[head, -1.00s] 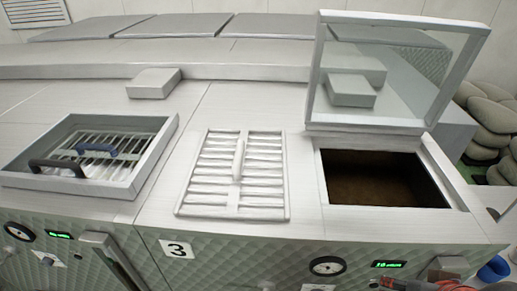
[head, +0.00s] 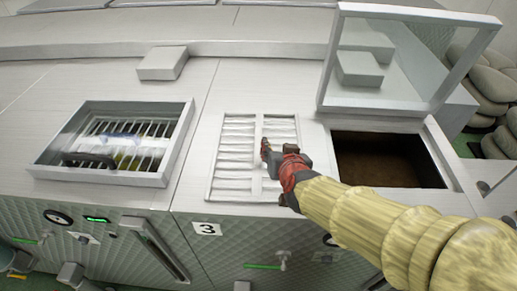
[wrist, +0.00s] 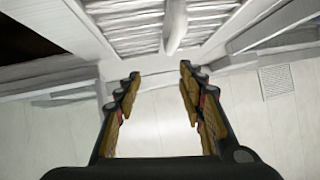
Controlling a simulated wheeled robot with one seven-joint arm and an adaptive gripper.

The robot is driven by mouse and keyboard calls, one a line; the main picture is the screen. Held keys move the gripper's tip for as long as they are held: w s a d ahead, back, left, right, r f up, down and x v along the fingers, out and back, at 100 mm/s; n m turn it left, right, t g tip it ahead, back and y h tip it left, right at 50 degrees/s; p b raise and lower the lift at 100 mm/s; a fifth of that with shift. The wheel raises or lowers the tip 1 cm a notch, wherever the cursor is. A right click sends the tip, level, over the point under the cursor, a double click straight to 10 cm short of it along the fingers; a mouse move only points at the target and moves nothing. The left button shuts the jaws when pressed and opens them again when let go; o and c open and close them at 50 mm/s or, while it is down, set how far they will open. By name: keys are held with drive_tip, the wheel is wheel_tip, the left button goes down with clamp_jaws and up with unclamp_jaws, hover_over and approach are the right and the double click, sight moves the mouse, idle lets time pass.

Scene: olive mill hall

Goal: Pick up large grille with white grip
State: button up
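The large grille (head: 232,158) is a light metal frame with several bars, lying flat on the machine top between the two openings. Its white grip is a bar along the middle, partly hidden behind my gripper in the head view; in the wrist view the white grip (wrist: 174,28) shows at the top. My gripper (head: 266,150) is over the grille's right half in the head view. In the wrist view my gripper (wrist: 158,80) has its two fingers apart with nothing between them, and the grip lies beyond the fingertips.
An open hatch (head: 385,160) with a dark inside lies right of the grille, its glass lid (head: 400,118) raised. Left is a framed opening with bars and a dark handle (head: 88,159). A small grey block (head: 163,63) stands behind. A sign reading 3 (head: 207,229) is in front.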

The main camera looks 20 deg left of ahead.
drive_tip(key=t+h, duration=0.1)
drive_tip(key=t, duration=0.1)
approach(258, 145)
drive_tip(key=x, duration=0.2)
drive_tip(key=shift+w+a, duration=0.25)
drive_tip(key=shift+w, duration=0.1)
drive_tip(key=shift+s+a+f, duration=0.1)
drive_tip(key=shift+f, duration=0.25)
drive_tip(key=shift+h, duration=0.3)
drive_tip(key=p+x, duration=0.1)
drive_tip(key=x, duration=0.7)
drive_tip(key=shift+c, duration=0.4)
clamp_jaws()
drive_tip(key=shift+r, duration=0.25)
